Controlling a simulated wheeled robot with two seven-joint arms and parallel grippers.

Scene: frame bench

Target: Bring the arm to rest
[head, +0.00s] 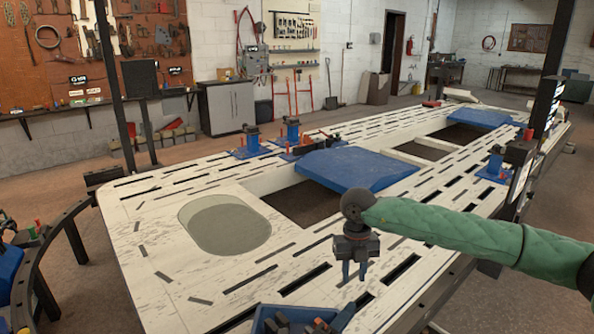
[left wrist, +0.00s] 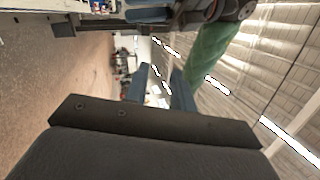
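My right gripper (head: 355,270) hangs at the end of the green-sleeved right arm (head: 460,230), which comes in from the right. Its two fingers point down over the near part of the slotted pale bench (head: 150,225). A gap shows between them and nothing is held. In the left wrist view, the two blue-grey fingers of my left gripper (left wrist: 160,76) stand apart with nothing between them. The green sleeve (left wrist: 208,48) shows behind them. In the head view the left gripper is at most partly visible at the bottom edge, and I cannot make it out clearly there.
A blue bin (head: 262,318) with dark items is at the bottom edge, below the right gripper. Blue panels (head: 358,168) and blue clamp fixtures (head: 250,143) sit on the bench. A dark post (head: 546,108) stands at right. The bench's left part is mostly clear.

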